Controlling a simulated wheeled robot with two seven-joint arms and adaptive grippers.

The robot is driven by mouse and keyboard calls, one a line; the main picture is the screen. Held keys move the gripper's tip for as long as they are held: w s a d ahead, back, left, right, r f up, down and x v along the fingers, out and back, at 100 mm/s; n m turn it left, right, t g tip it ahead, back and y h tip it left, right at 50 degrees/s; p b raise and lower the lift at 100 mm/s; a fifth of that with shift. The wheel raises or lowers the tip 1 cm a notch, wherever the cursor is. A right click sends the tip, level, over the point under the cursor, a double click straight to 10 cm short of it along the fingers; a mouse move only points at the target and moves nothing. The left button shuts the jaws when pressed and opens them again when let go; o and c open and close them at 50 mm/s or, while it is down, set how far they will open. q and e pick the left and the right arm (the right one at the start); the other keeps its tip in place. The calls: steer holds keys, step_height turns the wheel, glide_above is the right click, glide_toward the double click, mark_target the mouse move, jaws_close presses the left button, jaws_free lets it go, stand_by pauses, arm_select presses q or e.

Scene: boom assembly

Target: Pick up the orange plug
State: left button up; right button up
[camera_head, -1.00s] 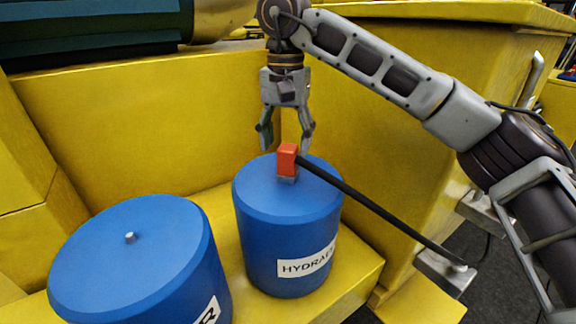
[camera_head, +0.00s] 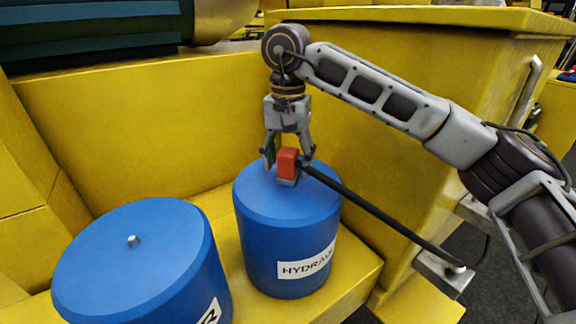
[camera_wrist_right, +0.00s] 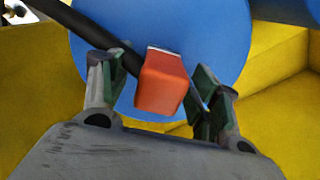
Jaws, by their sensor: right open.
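The orange plug (camera_head: 287,163) stands on top of the blue drum labelled "HYDRAU..." (camera_head: 270,210), with a black hose running from it to the lower right. My right gripper (camera_head: 287,163) is open, with its fingers down on either side of the plug. In the right wrist view the plug (camera_wrist_right: 162,82) lies between the two fingers of the right gripper (camera_wrist_right: 158,88), with a gap at the finger on the right. The hose passes by the finger on the left; I cannot tell if they touch. My left gripper is not in view.
A second blue drum (camera_head: 140,265) with a small metal stud on top stands at the lower left. Both drums stand on a yellow ledge (camera_head: 353,275) with yellow walls behind and to the right. The black hose (camera_head: 385,215) runs to a metal bracket (camera_head: 445,275) at the right.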

steer(key=shift+f, duration=1)
jaws_close()
steer(key=shift+r, duration=0.2)
steer(key=shift+r+b, duration=0.4)
steer(key=shift+r, duration=4.45)
steer(key=shift+f, duration=0.1)
